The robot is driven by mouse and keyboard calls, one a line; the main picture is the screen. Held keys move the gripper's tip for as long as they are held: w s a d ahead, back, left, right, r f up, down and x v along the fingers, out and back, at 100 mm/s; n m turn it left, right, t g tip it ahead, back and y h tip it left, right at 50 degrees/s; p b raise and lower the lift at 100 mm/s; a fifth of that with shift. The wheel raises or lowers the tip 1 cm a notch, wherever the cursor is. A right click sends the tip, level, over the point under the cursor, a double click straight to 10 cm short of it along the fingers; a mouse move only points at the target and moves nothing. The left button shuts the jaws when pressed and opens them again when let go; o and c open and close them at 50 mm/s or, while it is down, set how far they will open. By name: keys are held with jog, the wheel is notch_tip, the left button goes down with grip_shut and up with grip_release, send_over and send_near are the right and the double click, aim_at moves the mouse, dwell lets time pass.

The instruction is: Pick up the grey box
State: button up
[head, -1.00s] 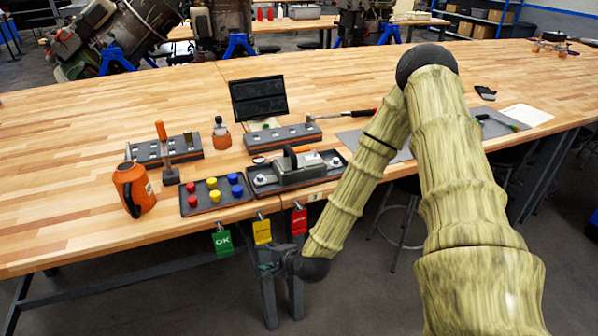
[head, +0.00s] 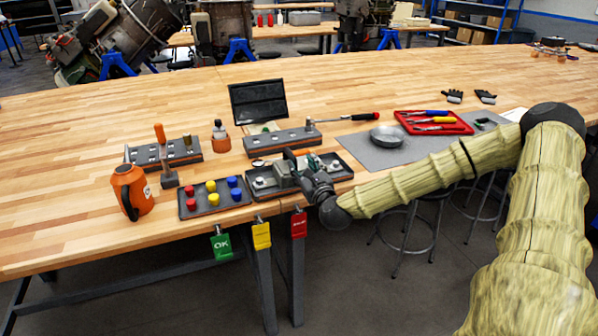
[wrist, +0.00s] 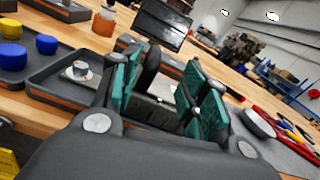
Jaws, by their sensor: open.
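The grey box (head: 284,176) with its black upright handle sits in a dark tray (head: 343,172) near the front edge of the workbench. In the head view my gripper partly covers it. In the wrist view the grey box (wrist: 160,88) shows between the teal-padded fingers, with the dark handle arch rising near the left finger. My gripper (head: 302,162) is open at the tray, its fingers pointing at the box. In the wrist view my gripper (wrist: 165,95) has a finger on either side of the box. I cannot tell whether they touch it.
A tray of coloured knobs (head: 215,195) and an orange jug (head: 131,190) stand to the left. A grey block fixture (head: 282,139) and a black screen (head: 258,101) are behind. A metal dish (head: 388,137) and red tool tray (head: 433,123) lie right. Tags hang at the front edge.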

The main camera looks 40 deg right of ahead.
aim_at(289, 151)
jog(key=p+x, duration=0.1)
jog(key=x, duration=0.4)
jog(key=shift+w, duration=0.1)
jog(key=shift+a+f+p+x, duration=0.1)
jog(key=shift+a+p+x, duration=0.1)
jog(key=shift+p+x, duration=0.6)
jog(key=shift+a+f+p+x, duration=0.15)
jog(key=shift+p+x, duration=0.25)
jog(key=shift+x, duration=0.85)
jog(key=shift+w+d+f, duration=0.15)
jog(key=shift+w+d, duration=0.05)
jog(key=shift+w, duration=0.5)
grip_shut()
jog(key=shift+w, duration=0.1)
